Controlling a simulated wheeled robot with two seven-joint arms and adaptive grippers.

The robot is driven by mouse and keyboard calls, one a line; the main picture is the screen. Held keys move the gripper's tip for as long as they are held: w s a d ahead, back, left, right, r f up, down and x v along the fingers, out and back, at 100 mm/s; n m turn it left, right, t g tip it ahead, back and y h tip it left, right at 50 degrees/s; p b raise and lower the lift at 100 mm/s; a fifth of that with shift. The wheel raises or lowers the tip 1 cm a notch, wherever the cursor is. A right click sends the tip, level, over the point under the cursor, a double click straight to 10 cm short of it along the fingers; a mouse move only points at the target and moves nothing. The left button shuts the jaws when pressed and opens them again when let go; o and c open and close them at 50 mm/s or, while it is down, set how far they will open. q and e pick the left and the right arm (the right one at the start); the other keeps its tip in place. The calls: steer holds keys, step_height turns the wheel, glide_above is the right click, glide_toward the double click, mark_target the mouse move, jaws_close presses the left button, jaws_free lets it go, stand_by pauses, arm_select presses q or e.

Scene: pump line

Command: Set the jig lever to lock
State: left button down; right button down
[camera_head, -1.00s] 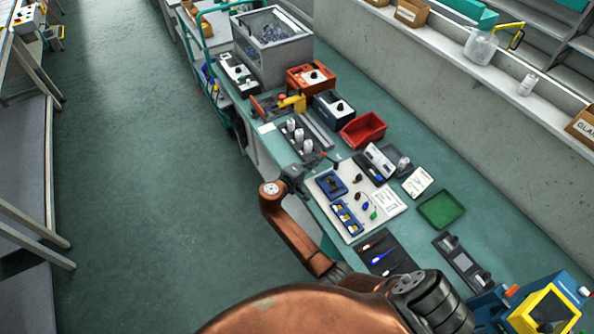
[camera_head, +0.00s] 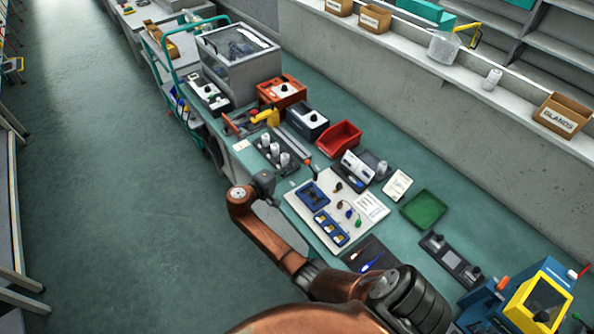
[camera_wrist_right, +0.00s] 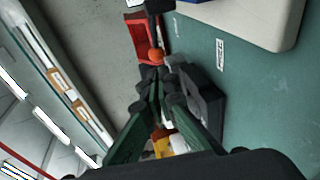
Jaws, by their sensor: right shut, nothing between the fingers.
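The jig lever shows as a dark arm with an orange knob (camera_head: 308,167) beside the white board in the head view. In the right wrist view the orange knob (camera_wrist_right: 156,56) sits just beyond my fingertips, with a dark part above it. My right gripper (camera_head: 283,174) reaches in from the left of the lever. In the wrist view its green-and-black fingers (camera_wrist_right: 160,82) are closed together with nothing between them. I cannot tell whether they touch the knob. The lever's lock marking is not readable. My left gripper is not in view.
A rack with white cylinders (camera_head: 273,148) stands just beyond the lever. The white board (camera_head: 300,207) with blue trays lies to its right. A red bin (camera_head: 340,138) and dark control box (camera_head: 306,122) stand behind. A green tray (camera_head: 424,210) lies farther right.

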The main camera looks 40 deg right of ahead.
steer(key=a, duration=0.3)
steer(key=w+a+r, duration=0.1)
steer(key=a, duration=0.3)
steer(key=a+r, duration=0.1)
steer(key=a, duration=0.3)
steer(key=shift+w+a+r, duration=0.1)
steer(key=shift+w, duration=0.3)
